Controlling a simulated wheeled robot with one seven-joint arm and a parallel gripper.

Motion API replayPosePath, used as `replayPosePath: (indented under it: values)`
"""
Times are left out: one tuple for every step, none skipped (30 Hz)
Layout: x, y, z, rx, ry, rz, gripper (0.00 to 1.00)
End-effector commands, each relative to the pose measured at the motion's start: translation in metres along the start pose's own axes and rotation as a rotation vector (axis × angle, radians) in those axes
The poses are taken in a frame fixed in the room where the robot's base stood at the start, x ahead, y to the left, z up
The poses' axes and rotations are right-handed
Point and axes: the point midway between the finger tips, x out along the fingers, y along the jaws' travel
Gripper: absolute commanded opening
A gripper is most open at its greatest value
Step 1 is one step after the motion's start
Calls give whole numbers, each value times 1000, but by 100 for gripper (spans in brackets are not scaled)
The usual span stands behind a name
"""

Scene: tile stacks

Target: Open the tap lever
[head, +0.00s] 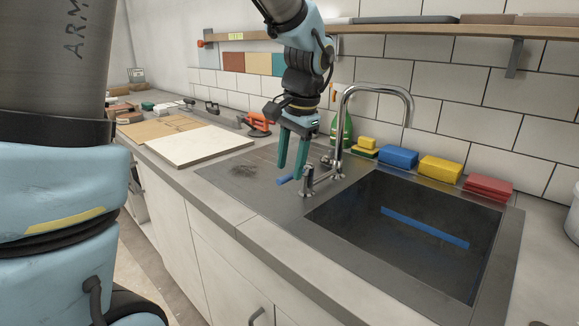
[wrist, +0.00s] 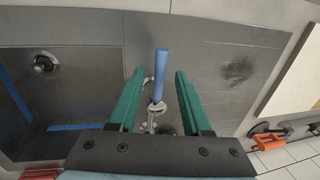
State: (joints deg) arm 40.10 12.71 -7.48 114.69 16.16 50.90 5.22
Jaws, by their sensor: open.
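The chrome tap (head: 345,125) stands at the sink's left side, its curved spout reaching over the basin. Its blue-tipped lever (head: 285,180) sticks out low to the left of the tap base. My gripper (head: 289,171) points down just above the lever, its two green fingers apart and empty. In the wrist view the blue lever (wrist: 161,75) lies between the open fingers of my gripper (wrist: 160,76), with a gap on each side. The head view does not clearly show whether the fingertips reach down to the lever's height.
The sink basin (head: 400,240) with a blue strip inside lies to the right. Coloured sponges (head: 398,157) and a green bottle (head: 342,130) line the wall behind the tap. A pale board (head: 200,145) and orange tool (head: 258,123) lie left. A wooden shelf (head: 440,30) runs above.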

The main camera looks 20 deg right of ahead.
Motion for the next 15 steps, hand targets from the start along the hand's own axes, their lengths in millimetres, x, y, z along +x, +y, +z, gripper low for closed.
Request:
replayPosePath:
  values:
    - [5,0,0,0,-2,1,49]
    - [8,0,0,0,-1,0,49]
    - [10,0,0,0,-1,0,49]
    - [12,0,0,0,0,0,49]
    - [13,0,0,0,0,0,49]
    - [15,0,0,0,1,0,49]
    - [15,0,0,0,1,0,49]
    - [16,0,0,0,1,0,49]
    - [16,0,0,0,1,0,49]
    - [16,0,0,0,1,0,49]
    - [16,0,0,0,1,0,49]
    - [16,0,0,0,1,0,49]
    - [16,0,0,0,1,0,49]
    - [16,0,0,0,1,0,49]
    - [16,0,0,0,1,0,45]
